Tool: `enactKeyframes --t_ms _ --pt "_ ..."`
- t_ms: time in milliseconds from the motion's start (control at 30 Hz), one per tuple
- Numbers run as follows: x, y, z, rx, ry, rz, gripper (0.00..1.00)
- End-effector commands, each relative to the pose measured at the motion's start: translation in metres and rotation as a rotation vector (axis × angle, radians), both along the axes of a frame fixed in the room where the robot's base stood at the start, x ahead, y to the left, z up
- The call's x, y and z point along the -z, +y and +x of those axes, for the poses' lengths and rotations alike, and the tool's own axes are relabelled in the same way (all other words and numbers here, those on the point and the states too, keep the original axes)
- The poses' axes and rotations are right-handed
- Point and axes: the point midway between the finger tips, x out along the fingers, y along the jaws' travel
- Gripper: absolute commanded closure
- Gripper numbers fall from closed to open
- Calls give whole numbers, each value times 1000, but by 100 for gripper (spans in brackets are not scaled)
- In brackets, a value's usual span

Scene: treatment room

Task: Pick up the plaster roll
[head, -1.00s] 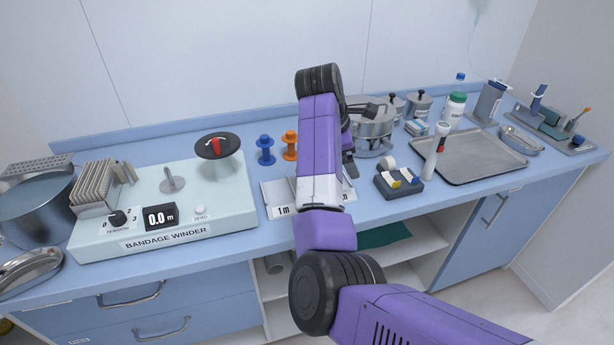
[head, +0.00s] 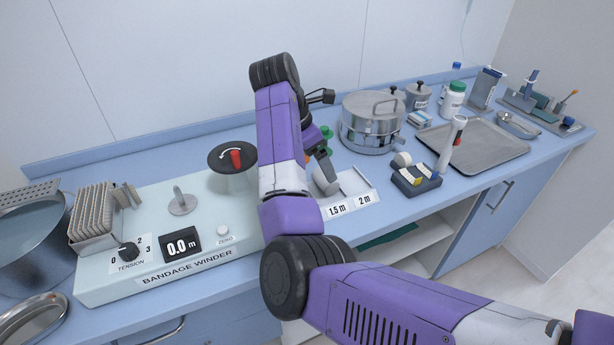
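A steel drum (head: 371,124) stands behind the holder, and a white penlight-like tube (head: 450,146) stands upright beside it. A metal tray (head: 490,150) lies to the right. The bandage winder (head: 150,262) fills the left. A green spool (head: 327,133) is partly hidden behind my gripper.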

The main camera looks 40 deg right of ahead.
Motion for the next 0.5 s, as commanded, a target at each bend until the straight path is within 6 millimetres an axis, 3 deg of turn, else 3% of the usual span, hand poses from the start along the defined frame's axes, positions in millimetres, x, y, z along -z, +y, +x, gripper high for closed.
enactKeyframes --t_ms 500 --pt "51 -19 -8 -1 2 2 6"
